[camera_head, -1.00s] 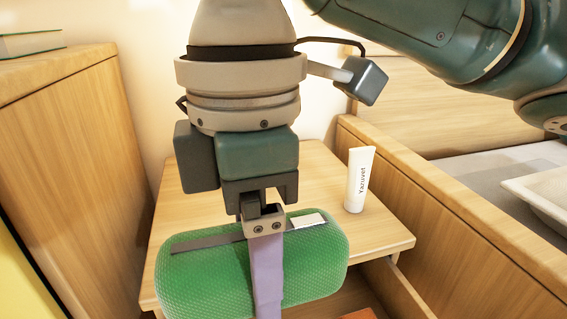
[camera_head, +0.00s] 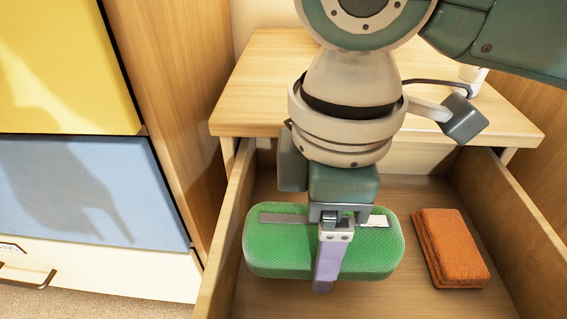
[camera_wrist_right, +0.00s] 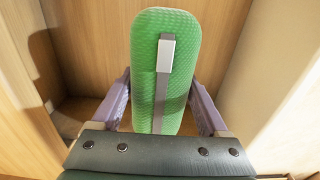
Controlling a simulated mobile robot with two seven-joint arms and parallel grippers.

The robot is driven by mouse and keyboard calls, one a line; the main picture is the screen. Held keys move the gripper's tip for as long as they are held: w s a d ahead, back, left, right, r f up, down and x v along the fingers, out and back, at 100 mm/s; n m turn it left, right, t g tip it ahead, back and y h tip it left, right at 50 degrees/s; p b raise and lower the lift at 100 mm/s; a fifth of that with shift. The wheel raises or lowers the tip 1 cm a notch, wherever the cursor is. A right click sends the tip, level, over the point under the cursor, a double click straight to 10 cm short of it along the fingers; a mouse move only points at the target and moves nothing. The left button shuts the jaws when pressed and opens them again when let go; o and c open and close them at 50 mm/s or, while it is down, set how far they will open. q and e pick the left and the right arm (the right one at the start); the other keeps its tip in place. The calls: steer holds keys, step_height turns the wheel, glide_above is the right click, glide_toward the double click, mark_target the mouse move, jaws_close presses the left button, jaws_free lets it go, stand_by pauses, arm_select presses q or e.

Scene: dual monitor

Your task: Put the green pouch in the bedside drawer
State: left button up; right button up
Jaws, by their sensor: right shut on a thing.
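The green pouch (camera_head: 285,245) is a rounded, textured case with a grey strap, held lengthwise across the view. My right gripper (camera_head: 324,280) comes down from above and is shut on it, with one lilac finger over its near side. In the right wrist view the pouch (camera_wrist_right: 148,60) sits between both lilac fingers (camera_wrist_right: 162,100). The bedside drawer (camera_head: 275,300) is pulled open, and the pouch is over or within its left part. I cannot tell whether it touches the drawer floor. My left gripper is not in view.
A folded orange cloth (camera_head: 450,250) lies in the drawer's right part. The wooden bedside top (camera_head: 265,85) is behind, with a white tube (camera_head: 472,75) partly hidden by my arm. A cabinet with yellow and blue panels (camera_head: 75,190) stands at left.

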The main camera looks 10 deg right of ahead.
step_height(320, 180, down, 4)
steer(key=shift+f+b, duration=0.1)
steer(key=shift+b, duration=1.1)
steer(key=shift+r, duration=0.2)
steer(key=shift+f, duration=0.1)
steer(key=o, duration=1.4)
